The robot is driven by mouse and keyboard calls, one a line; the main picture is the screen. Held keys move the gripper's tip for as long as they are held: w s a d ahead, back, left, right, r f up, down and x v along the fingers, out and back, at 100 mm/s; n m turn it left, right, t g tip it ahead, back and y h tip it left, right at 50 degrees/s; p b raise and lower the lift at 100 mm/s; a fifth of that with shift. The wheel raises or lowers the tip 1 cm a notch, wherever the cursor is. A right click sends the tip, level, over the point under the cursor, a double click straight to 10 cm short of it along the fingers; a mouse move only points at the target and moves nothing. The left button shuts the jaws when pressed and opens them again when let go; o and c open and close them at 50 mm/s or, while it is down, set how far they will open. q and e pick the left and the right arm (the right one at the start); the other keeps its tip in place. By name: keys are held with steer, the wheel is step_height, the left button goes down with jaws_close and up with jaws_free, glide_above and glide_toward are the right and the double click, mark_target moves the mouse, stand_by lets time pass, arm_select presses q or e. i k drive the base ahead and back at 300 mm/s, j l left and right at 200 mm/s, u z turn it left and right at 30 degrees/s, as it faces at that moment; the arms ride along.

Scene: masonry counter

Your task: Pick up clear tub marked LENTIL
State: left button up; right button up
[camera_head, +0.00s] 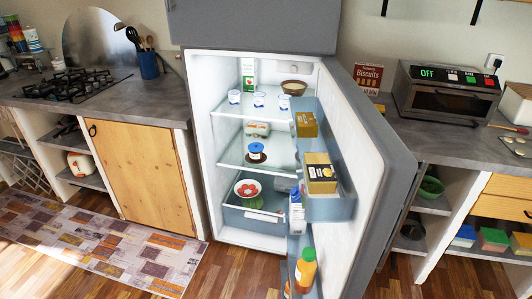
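No tub with a readable LENTIL mark shows in the head view. The open fridge (203,130) stands in the middle. Small white cups with blue marks (258,99) stand on its top shelf, too small to read. A blue-lidded container (256,152) stands on the middle shelf; its label cannot be read. Below it is a round tub with a red flower pattern (248,189). Neither of my grippers is in view.
The fridge door (385,190) is swung open to the right, its racks holding boxes (320,172) and an orange bottle (305,270). A hob (75,85) is on the left counter, a toaster oven (445,95) on the right. A patterned rug (100,245) lies on the left floor.

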mark_target(254, 156)
steer(key=i+j+z, duration=0.25)
steer(key=j, duration=0.15)
steer(key=j+z, duration=0.25)
steer(key=j, duration=0.2)
steer(key=i+j+z, duration=0.25)
steer(key=j, duration=0.25)
steer(key=i+j+z, duration=0.3)
steer(key=i+j, duration=0.15)
steer(key=j, duration=0.25)
steer(key=i+j+z, duration=0.15)
steer(key=j, duration=0.2)
steer(key=i, duration=0.05)
